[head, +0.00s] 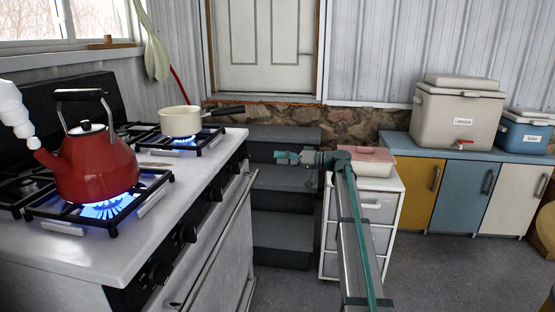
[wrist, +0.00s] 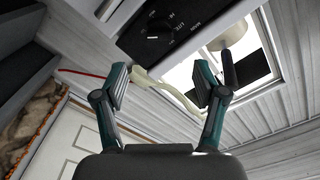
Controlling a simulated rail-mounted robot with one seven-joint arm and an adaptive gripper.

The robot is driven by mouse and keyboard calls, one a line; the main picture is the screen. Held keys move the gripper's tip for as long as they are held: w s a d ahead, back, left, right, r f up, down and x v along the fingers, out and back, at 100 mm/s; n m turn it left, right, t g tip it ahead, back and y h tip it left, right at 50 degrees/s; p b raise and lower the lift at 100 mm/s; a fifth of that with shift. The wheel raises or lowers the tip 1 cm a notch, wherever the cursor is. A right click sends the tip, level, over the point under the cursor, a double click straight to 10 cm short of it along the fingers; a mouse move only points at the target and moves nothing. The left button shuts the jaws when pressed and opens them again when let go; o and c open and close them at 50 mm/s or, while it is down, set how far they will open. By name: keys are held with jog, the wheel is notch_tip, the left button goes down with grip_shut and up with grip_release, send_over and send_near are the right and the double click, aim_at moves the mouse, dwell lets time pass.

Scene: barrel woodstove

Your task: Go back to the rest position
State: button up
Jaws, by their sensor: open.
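My gripper (head: 285,157) is at the end of my arm in the head view, in front of the dark steps and to the right of the stove. It points left toward the stove. In the wrist view my gripper (wrist: 160,85) has its two teal fingers spread apart with nothing between them. It appears clear of the stove and touches nothing that I can see.
A red kettle (head: 95,165) steams over a lit burner. A cream saucepan (head: 181,121) sits on another lit burner. The stove's oven handle (head: 222,237) faces my arm. A white drawer unit (head: 374,207) with a pink-lidded box (head: 363,160) stands behind my arm.

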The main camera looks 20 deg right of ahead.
dwell(0.4)
jog(key=s+a+f+m+g+h, duration=0.2)
jog(key=s+a+f+g+h, duration=0.15)
jog(key=s+f, duration=0.95)
jog(key=s+a+f+m+g+h, duration=0.3)
jog(key=s+f, duration=0.5)
jog(key=f, duration=0.8)
jog(key=s+a+f+m+g+h, duration=0.15)
jog(key=s+f+g, duration=0.35)
jog(key=s+f, duration=0.8)
jog(key=s+a+f+g+h, duration=0.15)
jog(key=s+f, duration=0.25)
jog(key=s, duration=0.4)
jog(key=s+f+g+h, duration=0.1)
jog(key=s+f+g, duration=0.1)
jog(key=s+f, duration=0.35)
jog(key=s+f+g+h, duration=0.2)
jog(key=s+f, duration=0.1)
jog(key=s, duration=0.6)
jog(key=s+a+f+n+g+h, duration=0.15)
jog(key=s+g+h, duration=0.3)
jog(key=s, duration=1.85)
jog(key=w+r+t+p, duration=0.3)
jog(key=r+p, duration=0.5)
jog(key=p, duration=0.6)
jog(key=w+r+t+p, duration=0.4)
jog(key=r+p, duration=0.4)
jog(key=p, duration=0.6)
jog(key=shift+w+y+p, duration=0.3)
jog(key=shift+w, duration=0.1)
